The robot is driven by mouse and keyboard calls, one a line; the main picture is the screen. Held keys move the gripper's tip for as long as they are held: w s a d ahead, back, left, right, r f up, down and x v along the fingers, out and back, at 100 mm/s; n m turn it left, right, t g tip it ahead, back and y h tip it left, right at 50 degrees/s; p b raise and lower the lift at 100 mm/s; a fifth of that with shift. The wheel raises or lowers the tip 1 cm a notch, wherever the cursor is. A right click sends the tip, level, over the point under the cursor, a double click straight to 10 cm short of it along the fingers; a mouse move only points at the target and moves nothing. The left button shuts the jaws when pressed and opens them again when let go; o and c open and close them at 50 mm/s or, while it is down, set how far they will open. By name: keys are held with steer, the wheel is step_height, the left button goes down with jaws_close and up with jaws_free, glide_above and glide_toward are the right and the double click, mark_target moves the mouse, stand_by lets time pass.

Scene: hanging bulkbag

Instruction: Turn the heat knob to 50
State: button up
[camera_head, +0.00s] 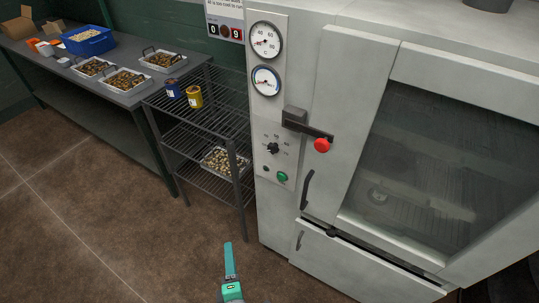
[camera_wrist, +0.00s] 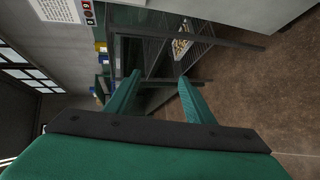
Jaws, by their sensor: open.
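The heat knob (camera_head: 273,148) is a small black dial with printed numbers around it, on the control panel of the large grey oven cabinet (camera_head: 276,215). Its exact pointer setting is too small to read. My gripper (camera_head: 229,262) shows at the bottom of the head view, low in front of the cabinet and well apart from the knob. In the wrist view my gripper (camera_wrist: 158,95) has two green fingers spread apart with nothing between them. The knob is not visible in the wrist view.
Above the knob are two round gauges (camera_head: 265,40) and a black lever with a red end (camera_head: 322,145). A green button (camera_head: 282,177) sits below it. A wire rack (camera_head: 213,125) stands left of the cabinet, beside a table (camera_head: 128,97) with trays. The floor in front is clear.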

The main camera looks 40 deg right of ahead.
steer(key=w+d+r+n+g+h, duration=0.2)
steer(key=w+d+r+h, duration=0.4)
steer(key=w+d+r, duration=0.25)
steer(key=m+g+h, duration=0.1)
steer(key=g+h, duration=0.4)
glide_toward(272, 150)
steer(key=x, duration=0.8)
steer(key=shift+d, duration=0.15)
steer(key=shift+c, duration=0.2)
steer(key=c, duration=1)
